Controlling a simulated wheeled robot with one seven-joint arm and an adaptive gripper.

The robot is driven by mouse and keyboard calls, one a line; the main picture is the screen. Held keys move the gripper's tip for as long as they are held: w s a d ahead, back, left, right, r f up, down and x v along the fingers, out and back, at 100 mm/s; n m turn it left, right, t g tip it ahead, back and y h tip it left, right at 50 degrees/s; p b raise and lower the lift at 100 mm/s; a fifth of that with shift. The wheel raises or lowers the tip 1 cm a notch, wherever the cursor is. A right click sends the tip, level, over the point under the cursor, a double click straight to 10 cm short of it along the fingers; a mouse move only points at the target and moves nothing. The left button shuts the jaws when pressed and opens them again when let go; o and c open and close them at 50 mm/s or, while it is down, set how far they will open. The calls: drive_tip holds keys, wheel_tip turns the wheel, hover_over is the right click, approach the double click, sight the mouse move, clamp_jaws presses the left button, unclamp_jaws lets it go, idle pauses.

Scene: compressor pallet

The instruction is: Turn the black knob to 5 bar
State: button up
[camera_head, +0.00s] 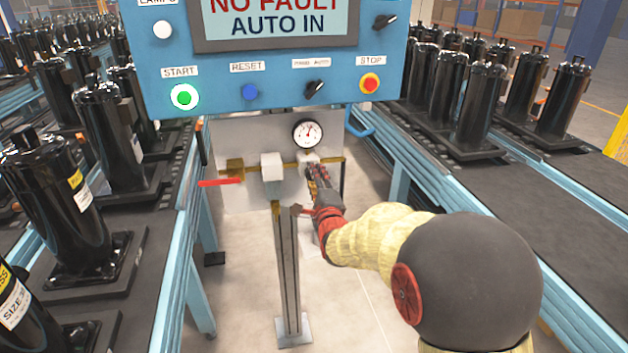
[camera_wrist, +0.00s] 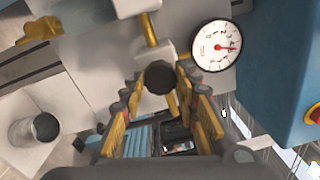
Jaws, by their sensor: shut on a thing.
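The black knob (camera_wrist: 160,77) sits on a pale regulator body in the wrist view. My gripper (camera_wrist: 161,92) reaches around it with yellow-padded fingers on both sides and is shut on it. In the head view my gripper (camera_head: 318,178) is at the panel just below the gauge and hides the knob. The round white pressure gauge (camera_head: 308,134) has a red needle pointing up and slightly right. In the wrist view the gauge (camera_wrist: 216,47) appears turned, with its needle pointing right; I cannot read the exact value.
The blue control box (camera_head: 270,75) with screen and buttons hangs above the gauge. A red lever (camera_head: 220,182) and a pale block (camera_head: 271,166) are left of my gripper. A metal post (camera_head: 290,270) stands below. Conveyors with black compressors (camera_head: 483,105) flank both sides.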

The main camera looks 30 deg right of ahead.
drive_tip(key=shift+f, duration=0.1)
drive_tip(key=o, duration=1.1)
drive_tip(key=shift+c, duration=0.2)
drive_tip(key=shift+o, duration=0.4)
drive_tip(key=shift+s, duration=0.1)
drive_tip(key=v, duration=1.1)
drive_tip(key=shift+s, duration=0.4)
drive_tip(key=shift+a, duration=0.1)
